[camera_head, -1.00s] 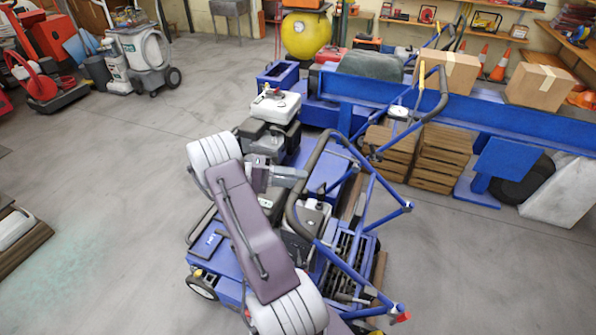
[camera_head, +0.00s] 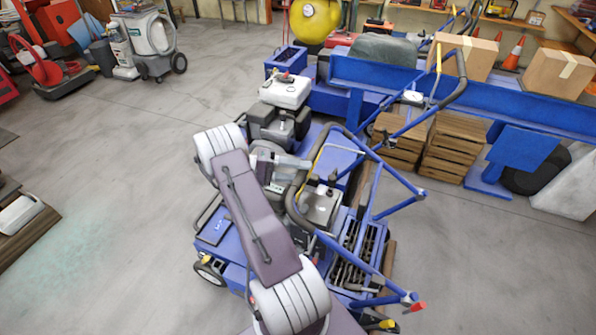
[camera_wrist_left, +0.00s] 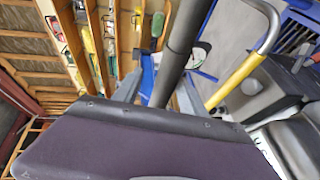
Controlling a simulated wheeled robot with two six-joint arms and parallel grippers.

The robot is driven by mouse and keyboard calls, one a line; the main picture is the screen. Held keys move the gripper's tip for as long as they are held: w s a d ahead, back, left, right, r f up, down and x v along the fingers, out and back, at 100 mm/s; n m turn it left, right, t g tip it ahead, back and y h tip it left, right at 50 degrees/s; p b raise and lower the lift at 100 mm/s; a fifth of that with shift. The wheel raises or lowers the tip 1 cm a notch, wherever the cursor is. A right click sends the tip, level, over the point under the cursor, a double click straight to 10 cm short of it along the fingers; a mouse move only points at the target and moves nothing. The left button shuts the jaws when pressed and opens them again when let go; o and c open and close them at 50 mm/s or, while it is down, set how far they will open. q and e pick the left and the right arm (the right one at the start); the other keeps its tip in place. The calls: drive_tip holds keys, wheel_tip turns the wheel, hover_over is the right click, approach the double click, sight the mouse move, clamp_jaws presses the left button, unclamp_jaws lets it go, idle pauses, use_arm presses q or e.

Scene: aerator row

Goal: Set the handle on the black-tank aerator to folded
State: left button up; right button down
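The near blue aerator (camera_head: 225,238) stands in the middle of the head view, its black-gripped handle loop (camera_head: 293,201) raised on blue bars. I cannot tell for sure that its tank is the black one; a dark tank (camera_wrist_left: 250,92) shows in the left wrist view. My left gripper (camera_head: 300,163) is at the left side of the handle loop. In the left wrist view its fingers (camera_wrist_left: 160,95) stand apart, with a black handle bar (camera_wrist_left: 182,40) running between or just in front of them. Contact is unclear. My right gripper is not in view.
Another aerator with a white tank (camera_head: 285,90) stands just behind. A yellow bar (camera_wrist_left: 233,82) is close by in the left wrist view. A blue beam (camera_head: 480,105), wooden crates (camera_head: 455,145) and cardboard boxes (camera_head: 558,72) are at the right.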

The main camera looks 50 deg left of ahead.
use_arm(q)
drive_tip(key=v, duration=0.9)
idle(0.6)
